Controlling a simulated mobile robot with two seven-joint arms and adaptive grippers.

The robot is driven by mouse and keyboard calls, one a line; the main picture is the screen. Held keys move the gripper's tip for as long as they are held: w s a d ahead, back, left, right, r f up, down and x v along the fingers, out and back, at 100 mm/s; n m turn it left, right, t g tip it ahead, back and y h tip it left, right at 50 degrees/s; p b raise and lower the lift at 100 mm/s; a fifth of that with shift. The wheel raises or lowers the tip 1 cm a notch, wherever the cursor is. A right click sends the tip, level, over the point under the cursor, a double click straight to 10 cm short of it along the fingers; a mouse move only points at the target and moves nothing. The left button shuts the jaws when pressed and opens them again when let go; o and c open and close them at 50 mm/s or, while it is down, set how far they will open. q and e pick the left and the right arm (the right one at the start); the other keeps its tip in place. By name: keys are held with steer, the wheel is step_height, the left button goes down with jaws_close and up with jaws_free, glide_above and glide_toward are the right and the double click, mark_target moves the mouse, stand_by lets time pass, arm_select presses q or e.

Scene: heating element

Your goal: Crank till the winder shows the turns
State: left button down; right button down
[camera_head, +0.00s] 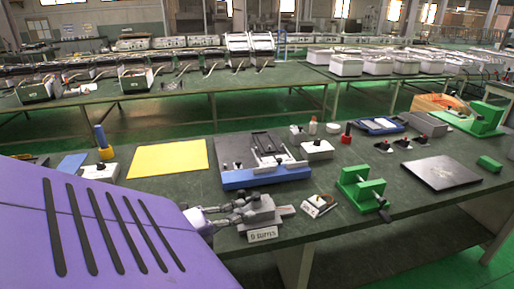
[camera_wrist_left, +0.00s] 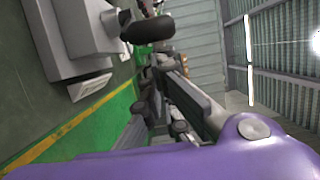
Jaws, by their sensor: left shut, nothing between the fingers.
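My left gripper (camera_head: 243,207) reaches in from the left at the front of the bench and is shut and empty. Its fingers lie beside or against a grey block-like device (camera_head: 263,214) with a white label; contact is unclear. In the left wrist view this grey device (camera_wrist_left: 85,38) shows a shaft with a dark rounded knob (camera_wrist_left: 148,28), close beyond my fingers (camera_wrist_left: 160,70). A green device (camera_head: 362,187) with a dark crank-like handle (camera_head: 385,213) stands right of it. I cannot tell which device is the winder, and no turns reading is legible. My right gripper is not in view.
A dark plate (camera_head: 441,173) and a green machine (camera_head: 478,119) are at right.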

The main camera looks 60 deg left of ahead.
arm_select(q)
steer(key=a, duration=0.1)
steer(key=s+a, duration=0.1)
steer(key=a, duration=0.1)
steer(key=shift+s, duration=0.1)
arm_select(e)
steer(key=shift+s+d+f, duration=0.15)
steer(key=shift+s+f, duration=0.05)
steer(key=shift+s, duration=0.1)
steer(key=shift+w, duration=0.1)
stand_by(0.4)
